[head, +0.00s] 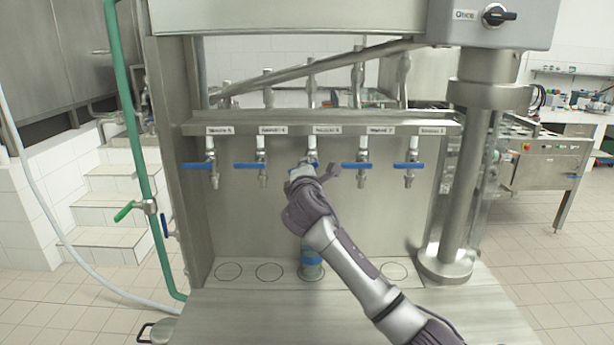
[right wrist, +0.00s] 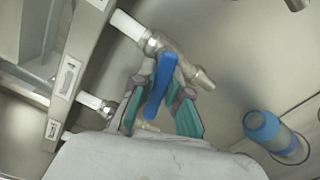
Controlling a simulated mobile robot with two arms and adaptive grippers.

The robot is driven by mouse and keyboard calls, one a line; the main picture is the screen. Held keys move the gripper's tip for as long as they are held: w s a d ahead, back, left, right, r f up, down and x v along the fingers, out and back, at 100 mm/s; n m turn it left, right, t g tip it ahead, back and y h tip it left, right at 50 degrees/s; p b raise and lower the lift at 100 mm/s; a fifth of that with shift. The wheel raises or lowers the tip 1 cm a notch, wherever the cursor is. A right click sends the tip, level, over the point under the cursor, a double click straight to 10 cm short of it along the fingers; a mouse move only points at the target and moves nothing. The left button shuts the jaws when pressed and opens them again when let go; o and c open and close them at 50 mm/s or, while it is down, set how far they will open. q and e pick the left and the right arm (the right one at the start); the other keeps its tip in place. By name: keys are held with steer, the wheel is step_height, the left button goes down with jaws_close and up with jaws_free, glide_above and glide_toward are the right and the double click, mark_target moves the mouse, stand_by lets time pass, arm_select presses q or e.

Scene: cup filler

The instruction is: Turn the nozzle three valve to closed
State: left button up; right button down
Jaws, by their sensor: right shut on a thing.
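The nozzle three valve is the middle one of the row, under the middle label (head: 327,129). My right gripper (head: 314,170) covers most of its handle in the head view. In the right wrist view, its blue handle (right wrist: 158,85) lies between the green-padded fingers of my right gripper (right wrist: 160,112), which is shut on it. The handle slants across the metal nozzle body (right wrist: 182,62). Its exact angle is hard to tell. My left gripper is not in view.
Neighbouring valves with blue handles stand crosswise on the left (head: 262,165) and right (head: 362,166). A thick steel column (head: 468,180) rises at right.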

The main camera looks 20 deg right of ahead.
steer(key=shift+r+m+b, duration=0.15)
steer(key=shift+m+b, duration=0.7)
steer(key=shift+m, duration=1.15)
steer(key=c, duration=1.1)
jaws_free()
steer(key=shift+r, duration=0.1)
steer(key=shift+c, duration=0.2)
steer(key=shift+s, duration=0.1)
steer(key=v, duration=1.2)
